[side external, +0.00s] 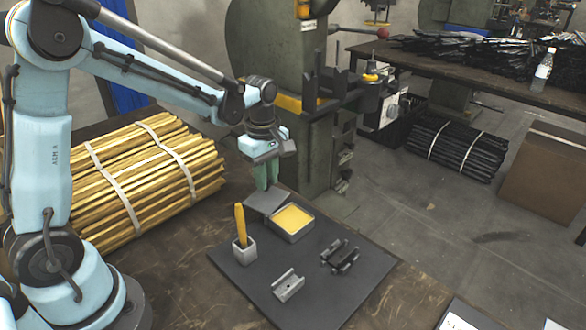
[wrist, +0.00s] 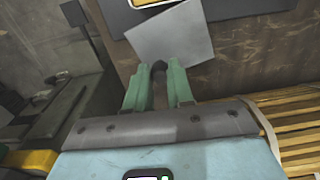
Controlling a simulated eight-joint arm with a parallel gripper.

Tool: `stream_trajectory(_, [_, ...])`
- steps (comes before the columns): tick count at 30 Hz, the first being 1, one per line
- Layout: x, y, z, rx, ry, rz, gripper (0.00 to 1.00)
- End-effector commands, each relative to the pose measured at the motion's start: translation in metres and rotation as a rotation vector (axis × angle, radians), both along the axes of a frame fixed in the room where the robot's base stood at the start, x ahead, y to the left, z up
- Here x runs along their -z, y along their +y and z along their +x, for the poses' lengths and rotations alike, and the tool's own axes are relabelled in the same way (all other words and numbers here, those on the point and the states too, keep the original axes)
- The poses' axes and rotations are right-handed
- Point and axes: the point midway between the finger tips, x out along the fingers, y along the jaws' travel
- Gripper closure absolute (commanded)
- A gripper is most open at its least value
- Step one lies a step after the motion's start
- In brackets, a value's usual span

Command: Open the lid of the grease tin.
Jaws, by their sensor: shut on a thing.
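The grease tin (side external: 292,223) is a grey square box on the dark mat, and its yellow grease shows from above. Its grey square lid (side external: 266,202) is off the opening, at the tin's back-left side. The lid also shows in the wrist view (wrist: 175,45), with a corner of the tin at the top edge. My gripper (side external: 265,183) points down at the lid's far edge. In the wrist view its green fingers (wrist: 158,75) are shut on a small dark tab at the lid's edge. I cannot tell whether the lid still touches the tin.
A grey holder (side external: 245,252) with an upright yellow-handled tool stands left of the tin. A grey channel piece (side external: 288,285) and a dark metal part (side external: 340,257) lie on the mat (side external: 245,290). A bundle of yellow rods (side external: 140,180) lies at left; a green press stands behind.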

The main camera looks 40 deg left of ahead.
Motion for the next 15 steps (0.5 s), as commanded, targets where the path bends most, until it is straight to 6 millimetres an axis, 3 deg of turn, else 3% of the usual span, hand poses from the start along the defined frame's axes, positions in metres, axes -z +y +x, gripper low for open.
stream_trajectory(15, [0.0,0.01,-0.016,-0.264,0.0,0.001,1.0])
